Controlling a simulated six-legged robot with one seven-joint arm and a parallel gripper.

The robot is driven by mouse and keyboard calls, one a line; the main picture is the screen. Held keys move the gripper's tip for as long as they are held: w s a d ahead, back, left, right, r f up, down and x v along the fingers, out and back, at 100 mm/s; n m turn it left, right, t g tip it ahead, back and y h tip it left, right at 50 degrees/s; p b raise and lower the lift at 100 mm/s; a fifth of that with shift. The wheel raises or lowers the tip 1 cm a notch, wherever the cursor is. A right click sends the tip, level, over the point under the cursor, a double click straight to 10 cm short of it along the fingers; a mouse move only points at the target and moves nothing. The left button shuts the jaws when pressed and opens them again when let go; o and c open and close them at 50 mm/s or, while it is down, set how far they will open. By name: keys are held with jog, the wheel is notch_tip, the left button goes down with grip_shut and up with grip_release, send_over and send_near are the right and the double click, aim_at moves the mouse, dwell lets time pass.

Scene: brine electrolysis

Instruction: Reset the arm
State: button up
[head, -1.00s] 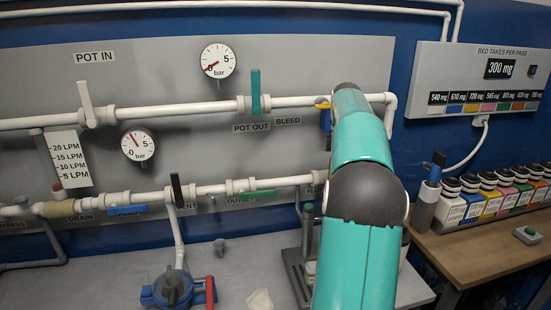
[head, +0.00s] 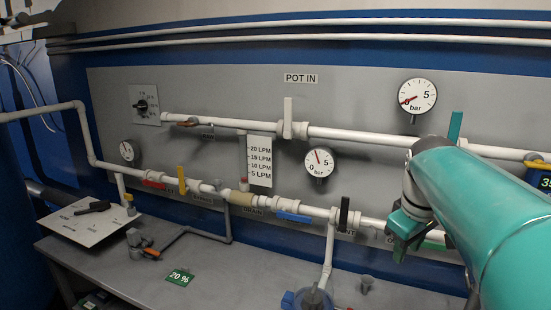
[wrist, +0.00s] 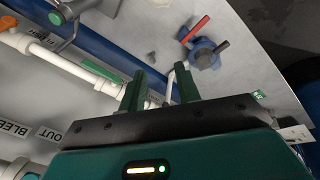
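My teal arm reaches in from the right side of the head view, in front of the pipe panel. My gripper (head: 404,250) is at its far end, near the lower pipe, and partly hidden by the arm's own links. In the wrist view, the two green fingers of my gripper (wrist: 160,82) stand apart with nothing between them, so it is open and empty. Beyond the fingers are a white pipe (wrist: 84,70) and a blue device with a red handle (wrist: 203,52) on the bench.
The grey panel (head: 215,110) carries white pipes, valve handles and gauges, including the upper right gauge (head: 417,95). The black-handled valve (head: 344,214) is just left of my gripper. A green 20 % card (head: 180,278) lies on the bench; open bench surrounds it.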

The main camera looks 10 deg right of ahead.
jog(key=s+a+f+m+t, duration=0.1)
jog(key=s+a+f, duration=0.2)
jog(key=s+a, duration=0.1)
jog(key=s+a+f+m+t+y, duration=0.1)
jog(key=s+a+f, duration=0.2)
jog(key=a, duration=0.4)
jog(key=s+a+f+m, duration=0.1)
jog(key=s+a+f, duration=0.2)
jog(key=s+a, duration=0.2)
jog(key=shift+a+m+t+y, duration=0.3)
jog(key=shift+a+m+t, duration=0.1)
jog(key=shift+a, duration=0.35)
jog(key=shift+d+f, duration=0.1)
jog(key=shift+d, duration=0.1)
